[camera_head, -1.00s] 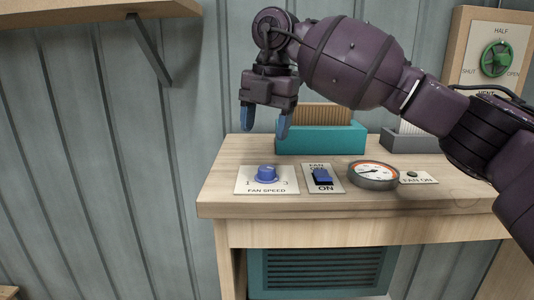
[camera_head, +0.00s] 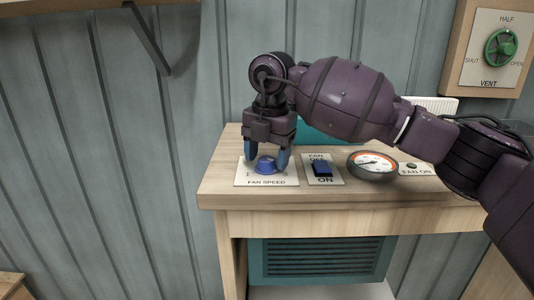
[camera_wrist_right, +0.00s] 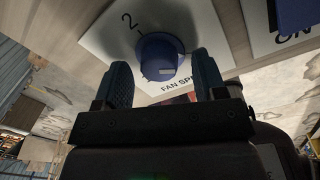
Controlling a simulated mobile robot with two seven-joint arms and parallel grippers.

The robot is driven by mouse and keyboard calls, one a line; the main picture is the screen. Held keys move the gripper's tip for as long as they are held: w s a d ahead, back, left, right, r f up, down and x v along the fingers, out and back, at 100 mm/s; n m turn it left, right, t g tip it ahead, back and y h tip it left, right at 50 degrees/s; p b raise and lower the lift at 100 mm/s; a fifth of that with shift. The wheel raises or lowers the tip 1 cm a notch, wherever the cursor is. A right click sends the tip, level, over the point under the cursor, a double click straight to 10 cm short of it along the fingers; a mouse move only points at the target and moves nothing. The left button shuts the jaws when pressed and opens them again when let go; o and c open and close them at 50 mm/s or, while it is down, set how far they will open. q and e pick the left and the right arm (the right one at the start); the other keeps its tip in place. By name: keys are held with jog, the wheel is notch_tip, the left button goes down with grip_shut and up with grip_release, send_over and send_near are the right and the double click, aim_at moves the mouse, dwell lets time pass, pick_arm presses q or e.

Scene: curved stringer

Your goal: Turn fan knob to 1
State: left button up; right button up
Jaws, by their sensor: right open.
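The fan knob (camera_head: 265,165) is a round blue dial on a white plate (camera_head: 284,180) marked FAN SPEED, at the left front of the wooden bench. My right gripper (camera_head: 266,160) points down over it, open, with one blue finger on each side of the knob. In the right wrist view the knob (camera_wrist_right: 158,56) lies between and just beyond the two fingertips, and a "2" shows on the plate beside it. I cannot tell whether the fingers touch the knob. My left gripper is not in view.
A teal holder (camera_head: 318,137) stands behind my right arm. A green vent valve (camera_head: 500,48) is on the wall.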

jog(key=shift+f, duration=0.25)
jog(key=c, duration=0.9)
jog(key=shift+c, duration=0.2)
